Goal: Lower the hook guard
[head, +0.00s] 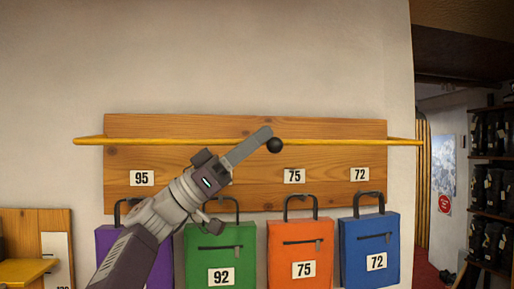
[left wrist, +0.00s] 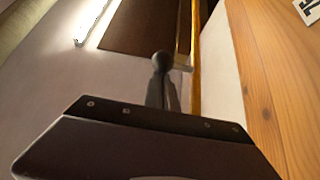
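The hook guard looks to be the long yellow bar (head: 330,141), level across the wooden board (head: 330,127) above the number plates and past both its ends. In the left wrist view the yellow bar (left wrist: 195,70) runs upward, right of centre. My left gripper (head: 262,138) is in front of the board, pointing up and right, its fingers together and crossing the bar in the head view. A black ball (head: 275,145) is at its tip; in the left wrist view the ball (left wrist: 160,62) sits left of the bar. I cannot tell whether anything touches the bar. My right gripper is not in view.
Below the board hang a purple bag (head: 107,240), a green bag (head: 232,262), an orange bag (head: 300,248) and a blue bag (head: 370,245). My left arm partly covers the purple one. A boot rack (head: 490,180) stands beyond the opening at right.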

